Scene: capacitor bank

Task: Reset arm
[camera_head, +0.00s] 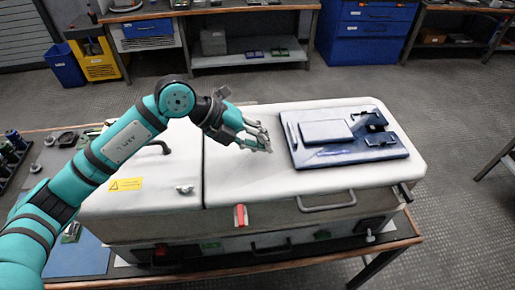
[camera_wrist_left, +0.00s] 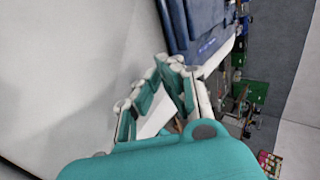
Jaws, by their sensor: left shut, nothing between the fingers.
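My left arm comes in from the left in the head view, over the white capacitor bank cabinet (camera_head: 230,185). My left gripper (camera_head: 266,146) is shut and empty, just above the cabinet's white top and left of the blue tray (camera_head: 350,160). In the left wrist view the gripper's fingers (camera_wrist_left: 160,95) show over the white surface, with the blue tray (camera_wrist_left: 200,25) near their tips. My right gripper is not in either view.
A red-handled latch (camera_head: 240,215) and a grey handle (camera_head: 326,201) are on the cabinet's front. A yellow warning label (camera_head: 126,184) lies at left. Workbenches and a blue cabinet (camera_head: 365,30) stand behind.

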